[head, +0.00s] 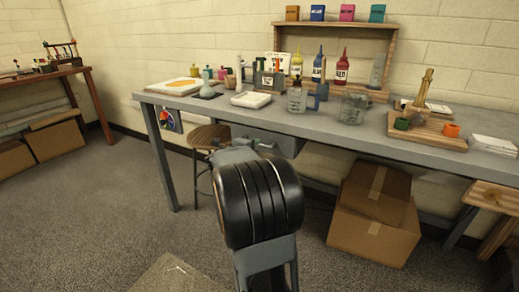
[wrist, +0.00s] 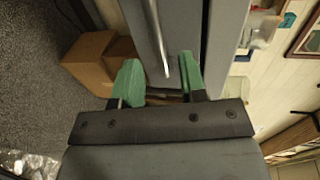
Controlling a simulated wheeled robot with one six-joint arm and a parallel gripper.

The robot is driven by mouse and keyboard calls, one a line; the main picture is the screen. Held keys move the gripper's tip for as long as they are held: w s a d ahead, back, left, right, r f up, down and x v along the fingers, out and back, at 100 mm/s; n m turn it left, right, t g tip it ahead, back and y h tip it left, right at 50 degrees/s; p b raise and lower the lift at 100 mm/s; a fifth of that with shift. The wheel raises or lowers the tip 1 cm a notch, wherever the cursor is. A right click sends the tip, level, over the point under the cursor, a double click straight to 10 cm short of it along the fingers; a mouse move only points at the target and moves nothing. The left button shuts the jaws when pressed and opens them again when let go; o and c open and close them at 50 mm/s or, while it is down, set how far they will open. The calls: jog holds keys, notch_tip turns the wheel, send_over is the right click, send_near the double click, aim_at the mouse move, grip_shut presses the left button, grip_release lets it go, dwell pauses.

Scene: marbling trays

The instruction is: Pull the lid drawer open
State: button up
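The grey drawer (head: 278,137) hangs under the workbench top, partly hidden behind my arm in the head view. In the wrist view its grey front (wrist: 190,22) fills the top middle, with a long metal bar handle (wrist: 157,37) running down it. My gripper (wrist: 160,72) has green fingertips set wide apart. The handle's near end lies between the fingertips in the picture, with gaps on both sides. I cannot tell whether the fingers reach around the bar in depth.
The grey workbench (head: 330,131) carries bottles, jars and trays. A wooden stool (head: 207,136) stands left of the drawer. Cardboard boxes (head: 375,220) sit under the bench to the right, and a box (wrist: 95,62) shows in the wrist view. Floor at left is mostly clear.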

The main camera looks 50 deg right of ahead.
aim_at(259, 145)
jog(key=shift+b+x, duration=0.45)
jog(key=shift+x, duration=1.9)
grip_shut()
